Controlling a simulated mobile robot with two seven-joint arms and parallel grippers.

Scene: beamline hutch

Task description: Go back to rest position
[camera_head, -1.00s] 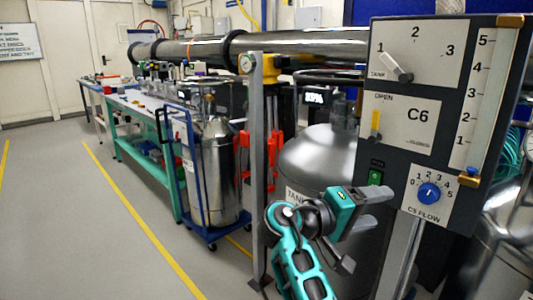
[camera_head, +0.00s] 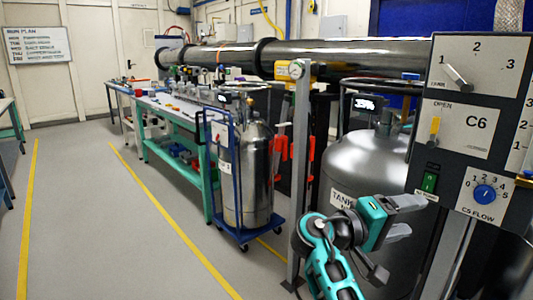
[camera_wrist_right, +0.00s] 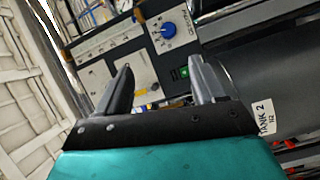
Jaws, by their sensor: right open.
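My right gripper (camera_head: 408,218) is teal with grey fingers and hangs in front of the grey tank and left of the control panel (camera_head: 462,128). Its fingers are apart and nothing is between them; the right wrist view shows the same open gripper (camera_wrist_right: 160,88) with the panel (camera_wrist_right: 128,62) beyond it. The panel carries a tank selector knob (camera_head: 458,78), a yellow open lever (camera_head: 435,128), a green lit switch (camera_head: 429,182) and a blue flow knob (camera_head: 484,193). The blue knob also shows in the right wrist view (camera_wrist_right: 168,30). My left gripper is not in view.
A large grey tank (camera_head: 365,165) stands behind my right arm. A steel cylinder (camera_head: 248,180) sits on a blue cart (camera_head: 245,232) left of a grey post (camera_head: 300,150). A green bench (camera_head: 180,165) runs behind. The floor (camera_head: 90,240) at left is clear, with yellow lines.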

